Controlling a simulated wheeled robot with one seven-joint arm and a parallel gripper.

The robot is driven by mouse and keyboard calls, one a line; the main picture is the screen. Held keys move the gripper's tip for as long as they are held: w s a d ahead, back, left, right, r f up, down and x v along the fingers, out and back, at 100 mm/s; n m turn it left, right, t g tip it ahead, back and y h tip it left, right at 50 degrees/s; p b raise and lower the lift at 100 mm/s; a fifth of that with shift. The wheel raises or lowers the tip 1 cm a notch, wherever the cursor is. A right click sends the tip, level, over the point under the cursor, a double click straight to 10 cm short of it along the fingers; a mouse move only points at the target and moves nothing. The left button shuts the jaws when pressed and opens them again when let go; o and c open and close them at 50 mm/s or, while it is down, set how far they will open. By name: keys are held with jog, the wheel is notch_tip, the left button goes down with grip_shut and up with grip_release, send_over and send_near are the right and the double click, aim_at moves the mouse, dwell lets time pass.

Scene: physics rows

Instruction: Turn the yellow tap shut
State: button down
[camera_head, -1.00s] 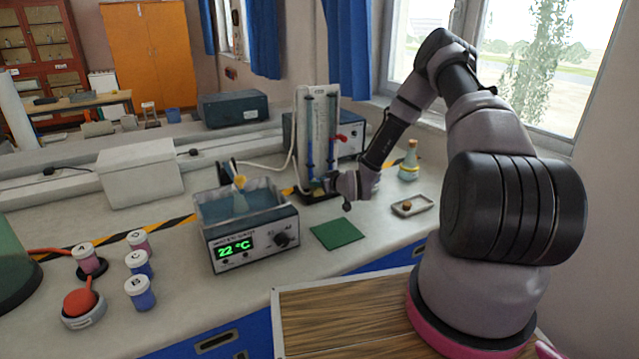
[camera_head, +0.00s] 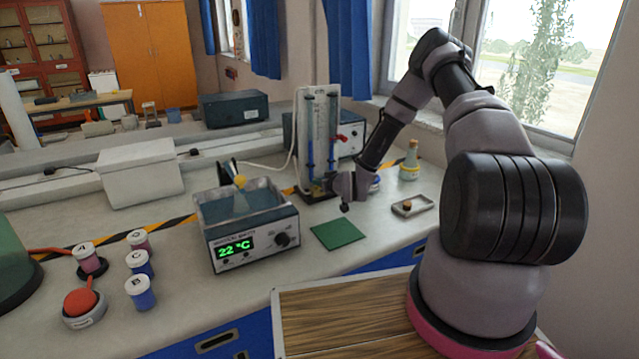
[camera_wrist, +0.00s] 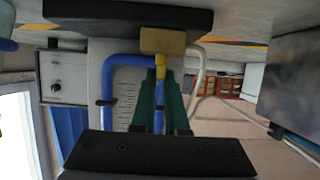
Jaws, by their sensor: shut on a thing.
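The glass-tube apparatus (camera_head: 318,140) stands on the bench behind the water bath, a pale panel with blue tubes. My gripper (camera_wrist: 161,74) is at its lower part. In the wrist view its two dark green fingers are closed around a small yellow piece just below a brass-yellow block, which I take to be the yellow tap (camera_wrist: 162,42). A blue tube (camera_wrist: 125,60) bends beside it. In the head view my wrist hides most of the tap and the fingertips. The handle's exact angle cannot be told.
A water bath (camera_head: 254,247) reading 22 °C, holding a yellow-topped flask (camera_head: 240,182), stands to the left. A green mat (camera_head: 338,234) lies in front. A small tray (camera_head: 424,207) and a stoppered bottle (camera_head: 410,160) stand to the right. Lidded jars (camera_head: 140,292) are at front left.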

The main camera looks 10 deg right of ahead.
jog(key=c, duration=0.9)
grip_release()
jog(key=shift+c, duration=0.2)
jog(key=v, duration=1.1)
jog(key=shift+f, duration=0.1)
